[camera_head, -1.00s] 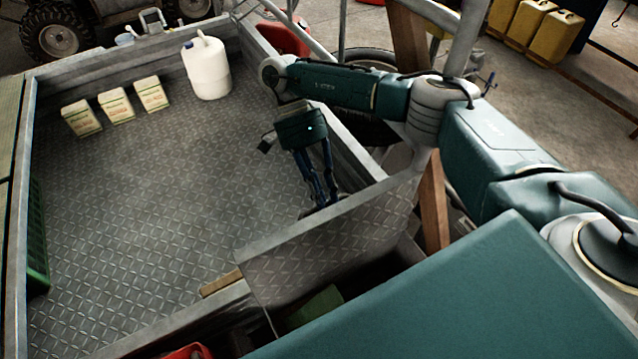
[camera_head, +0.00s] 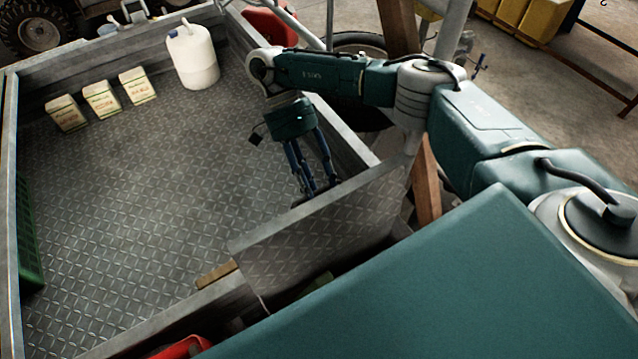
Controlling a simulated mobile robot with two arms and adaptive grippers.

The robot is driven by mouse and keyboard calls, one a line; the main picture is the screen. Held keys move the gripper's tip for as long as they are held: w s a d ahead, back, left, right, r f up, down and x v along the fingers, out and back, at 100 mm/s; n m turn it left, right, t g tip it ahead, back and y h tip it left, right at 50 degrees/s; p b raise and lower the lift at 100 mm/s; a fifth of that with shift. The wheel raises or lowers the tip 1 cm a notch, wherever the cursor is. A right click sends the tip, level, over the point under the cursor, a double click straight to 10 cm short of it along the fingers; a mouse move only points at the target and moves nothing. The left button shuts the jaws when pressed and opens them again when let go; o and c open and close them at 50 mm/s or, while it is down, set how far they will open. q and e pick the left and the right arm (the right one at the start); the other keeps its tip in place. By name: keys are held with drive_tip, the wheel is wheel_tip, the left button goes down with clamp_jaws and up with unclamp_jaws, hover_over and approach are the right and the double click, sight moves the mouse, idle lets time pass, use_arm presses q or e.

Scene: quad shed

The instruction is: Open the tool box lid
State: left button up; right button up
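The tool box lid (camera_head: 325,235) is a diamond-plate metal panel standing raised and tilted at the near end of the trailer bed. A dark opening shows below it, with a bit of something green (camera_head: 316,283) inside; most of the box is hidden behind my teal body. My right gripper (camera_head: 316,188) points down on the far side of the lid, over the bed. Its fingers are apart with nothing seen between them. Their tips are close to the lid's top edge; I cannot tell whether they touch it. My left gripper is not in view.
The trailer bed (camera_head: 140,200) is mostly clear. Several small boxes (camera_head: 102,99) and a white jug (camera_head: 192,58) stand at its far end, and a green crate (camera_head: 29,235) at its left wall. The right side wall (camera_head: 345,135) runs beneath my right arm. A wooden post (camera_head: 427,185) stands beyond.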

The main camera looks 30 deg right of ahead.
drive_tip(key=shift+w+a, duration=0.1)
drive_tip(key=shift+w, duration=0.2)
drive_tip(key=v, duration=1.2)
drive_tip(key=shift+s, duration=0.2)
idle(0.3)
